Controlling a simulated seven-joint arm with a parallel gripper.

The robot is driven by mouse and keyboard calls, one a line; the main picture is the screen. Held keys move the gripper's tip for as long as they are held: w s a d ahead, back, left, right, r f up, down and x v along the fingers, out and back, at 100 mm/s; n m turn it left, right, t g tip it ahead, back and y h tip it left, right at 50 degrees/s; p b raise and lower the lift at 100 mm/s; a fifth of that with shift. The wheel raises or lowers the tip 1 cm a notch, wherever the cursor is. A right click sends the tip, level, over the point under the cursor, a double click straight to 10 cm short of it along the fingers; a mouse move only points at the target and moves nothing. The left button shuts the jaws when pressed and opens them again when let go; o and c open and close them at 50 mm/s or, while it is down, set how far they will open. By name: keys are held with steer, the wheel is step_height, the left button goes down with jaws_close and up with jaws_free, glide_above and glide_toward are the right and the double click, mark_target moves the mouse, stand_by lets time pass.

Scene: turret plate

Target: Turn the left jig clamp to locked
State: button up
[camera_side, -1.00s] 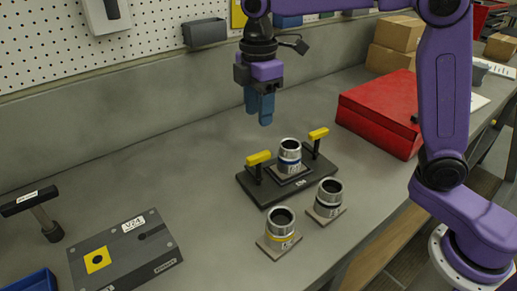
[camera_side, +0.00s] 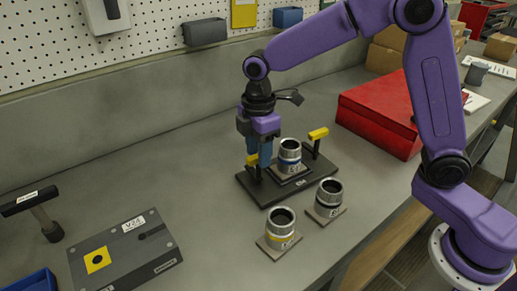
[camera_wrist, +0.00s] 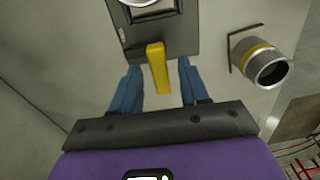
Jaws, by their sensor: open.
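The jig (camera_side: 278,200) is a black plate on the bench with two yellow-handled clamps. The left jig clamp (camera_side: 252,160) is partly hidden behind my fingers in the side view. In the wrist view its yellow handle (camera_wrist: 157,66) lies between my two blue fingers, with a gap on both sides. My gripper (camera_side: 259,160) is open and down at that clamp, pointing downward; it also shows in the wrist view (camera_wrist: 157,88). The right clamp (camera_side: 318,134) stands at the plate's other end. A metal ring with a blue band (camera_side: 290,152) sits between the clamps.
A yellow-banded ring (camera_side: 281,226) and another metal ring (camera_side: 329,193) stand on small plates in front of the jig. A red box (camera_side: 375,115) is behind right. A grey labelled block (camera_side: 125,252) and a hammer-like tool (camera_side: 40,212) are at left. Bench between is clear.

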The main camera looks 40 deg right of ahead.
jaws_close()
steer(key=shift+m, duration=0.5)
steer(key=m, duration=0.3)
steer(key=shift+m, duration=0.4)
steer(key=m, duration=0.4)
steer(key=shift+m, duration=0.3)
steer(key=m, duration=0.4)
steer(key=shift+m, duration=2.2)
jaws_free()
